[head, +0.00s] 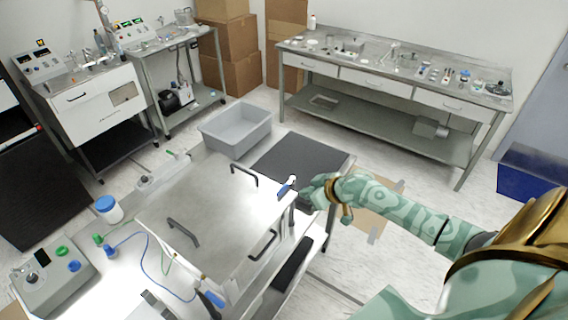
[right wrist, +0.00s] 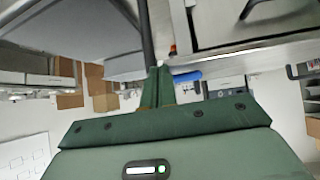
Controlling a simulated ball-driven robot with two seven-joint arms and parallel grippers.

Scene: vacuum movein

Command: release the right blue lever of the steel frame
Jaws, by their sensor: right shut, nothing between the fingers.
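The steel frame (head: 205,210) is a flat metal plate with several black handles, lying on the bench in the head view. Its right blue lever (head: 287,186) sits at the far right corner. A second blue lever (head: 213,298) is at the near edge. My right gripper (head: 303,192) is just right of the right blue lever, shut and empty. In the right wrist view its closed green fingers (right wrist: 158,88) point up, and the blue lever (right wrist: 187,78) shows just right of them. I cannot tell whether they touch. My left gripper is not in view.
A grey bin (head: 236,128) and a black mat (head: 300,165) lie beyond the frame. A control box (head: 55,280) with green and blue knobs and a blue-lidded jar (head: 109,209) stand left. A blue cable and tubing run along the frame's near left side.

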